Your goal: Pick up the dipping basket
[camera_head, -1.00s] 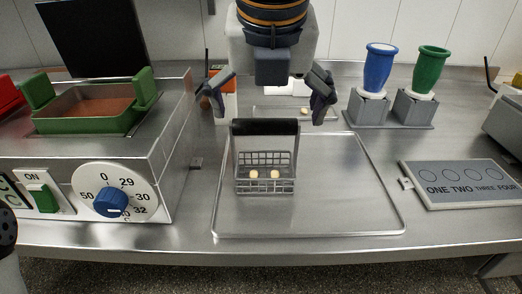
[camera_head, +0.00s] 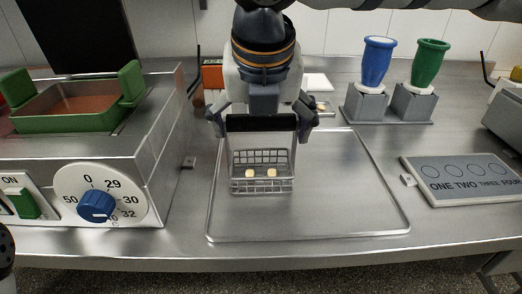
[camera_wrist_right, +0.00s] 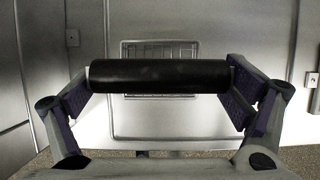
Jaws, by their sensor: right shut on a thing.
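The dipping basket (camera_head: 262,184) is a small wire basket with a tall frame and a thick black handle bar on top. It holds two pale round pieces and is upright at the left part of the metal tray (camera_head: 345,215). My right gripper (camera_head: 262,121) is shut on the basket's handle. In the right wrist view, the gripper's fingers (camera_wrist_right: 160,92) press on the two ends of the black handle, and the basket's wire mesh (camera_wrist_right: 158,50) shows beyond it. I cannot tell whether the basket touches the tray. My left gripper is not in view.
At left stands a metal unit with a green-handled pan (camera_head: 75,108) and a blue dial (camera_head: 95,206). Blue (camera_head: 378,62) and green (camera_head: 428,62) cups stand in grey holders at back right. A numbered board (camera_head: 462,178) lies at right. The tray's right half is clear.

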